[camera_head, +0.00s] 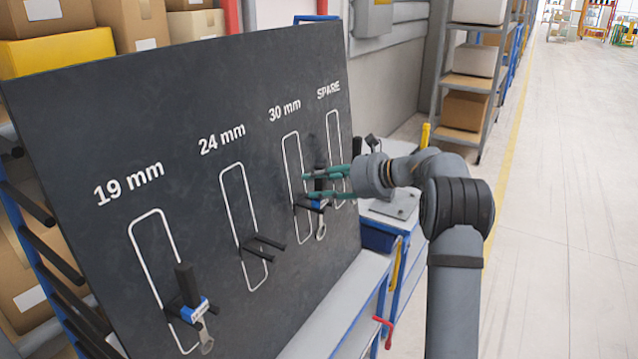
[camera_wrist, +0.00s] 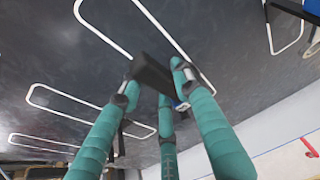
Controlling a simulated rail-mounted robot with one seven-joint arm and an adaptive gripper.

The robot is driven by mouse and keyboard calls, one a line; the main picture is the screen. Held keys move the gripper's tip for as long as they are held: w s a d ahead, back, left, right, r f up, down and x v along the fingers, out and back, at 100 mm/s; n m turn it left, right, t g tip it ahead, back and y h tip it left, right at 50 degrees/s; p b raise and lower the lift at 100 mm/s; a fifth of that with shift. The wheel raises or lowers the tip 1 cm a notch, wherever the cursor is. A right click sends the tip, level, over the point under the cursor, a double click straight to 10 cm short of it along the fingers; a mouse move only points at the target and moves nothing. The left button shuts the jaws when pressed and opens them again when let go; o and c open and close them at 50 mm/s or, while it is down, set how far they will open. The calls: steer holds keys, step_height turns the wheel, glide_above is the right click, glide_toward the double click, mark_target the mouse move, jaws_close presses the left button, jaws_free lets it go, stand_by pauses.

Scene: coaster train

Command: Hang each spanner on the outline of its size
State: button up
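The dark board (camera_head: 200,120) carries white outlines marked 19 mm, 24 mm, 30 mm and SPARE. A spanner with a black handle and blue band (camera_head: 190,308) hangs at the low part of the 19 mm outline. The 24 mm outline has bare black pegs (camera_head: 262,246). Another spanner (camera_head: 320,229) with a blue band is at the 30 mm outline, partly hidden by my fingers. My gripper (camera_head: 312,185) has its green fingers apart around this spanner's black handle; the handle also shows in the wrist view (camera_wrist: 152,73). Contact is unclear. My gripper partly hides the SPARE outline (camera_head: 332,125).
A grey bench (camera_head: 335,318) with a blue frame runs below the board, with a red handle (camera_head: 387,330) at its side. A blue bin (camera_head: 378,238) and a workbench top stand beyond my gripper. Boxes (camera_head: 60,55) stand behind the board. The floor at right is clear.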

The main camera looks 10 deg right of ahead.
steer(key=o, duration=0.4)
steer(key=shift+c, duration=0.2)
steer(key=shift+f, duration=0.1)
steer(key=shift+d, duration=0.1)
steer(key=v, duration=1.2)
steer(key=x, duration=1.2)
steer(key=shift+r, duration=0.35)
